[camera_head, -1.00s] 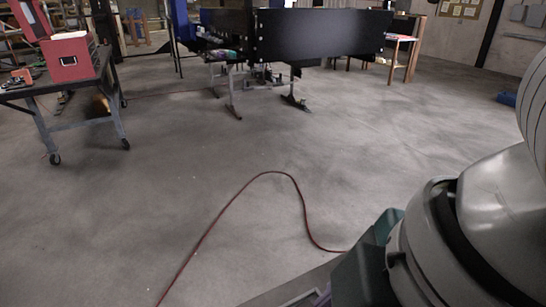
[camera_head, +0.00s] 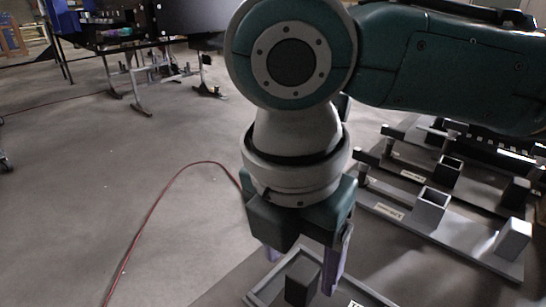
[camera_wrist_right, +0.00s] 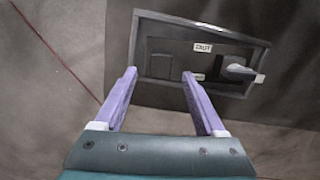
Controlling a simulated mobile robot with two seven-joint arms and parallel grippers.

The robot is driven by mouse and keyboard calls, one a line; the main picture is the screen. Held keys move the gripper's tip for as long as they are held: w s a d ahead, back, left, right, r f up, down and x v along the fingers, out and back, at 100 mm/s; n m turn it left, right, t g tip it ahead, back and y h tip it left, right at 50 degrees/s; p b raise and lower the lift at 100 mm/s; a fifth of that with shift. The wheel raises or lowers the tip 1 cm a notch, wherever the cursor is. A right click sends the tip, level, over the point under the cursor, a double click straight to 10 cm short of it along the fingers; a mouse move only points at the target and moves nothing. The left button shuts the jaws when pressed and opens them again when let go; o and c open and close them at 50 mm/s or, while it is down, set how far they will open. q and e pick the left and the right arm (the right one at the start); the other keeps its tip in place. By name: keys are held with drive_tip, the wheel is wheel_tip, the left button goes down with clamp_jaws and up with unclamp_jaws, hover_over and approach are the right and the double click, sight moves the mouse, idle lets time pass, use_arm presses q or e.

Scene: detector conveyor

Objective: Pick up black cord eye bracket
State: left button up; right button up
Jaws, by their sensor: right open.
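My right gripper (camera_head: 301,262) points down with its two purple fingers apart, above a grey-rimmed tray (camera_head: 262,284). A dark upright block (camera_head: 302,284) stands in the tray close below the fingers. That tray holds a dark block (camera_wrist_right: 158,68), a small white label and a pale grey piece (camera_wrist_right: 240,73). I cannot tell which of these is the black cord eye bracket. My left gripper is not in view.
Grey fixtures with square open boxes (camera_head: 432,208) and blocks (camera_head: 512,238) stand right of my gripper. A red cord (camera_head: 150,207) lies on the bare floor at left. A dark table (camera_head: 140,40) stands farther back.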

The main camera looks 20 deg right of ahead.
sight(302, 272)
drive_tip(key=f, duration=0.3)
drive_tip(key=d+f+b, duration=0.1)
drive_tip(key=f, duration=0.1)
drive_tip(key=shift+w+f, duration=0.15)
drive_tip(key=shift+w, duration=0.1)
clamp_jaws()
idle(0.4)
idle(0.8)
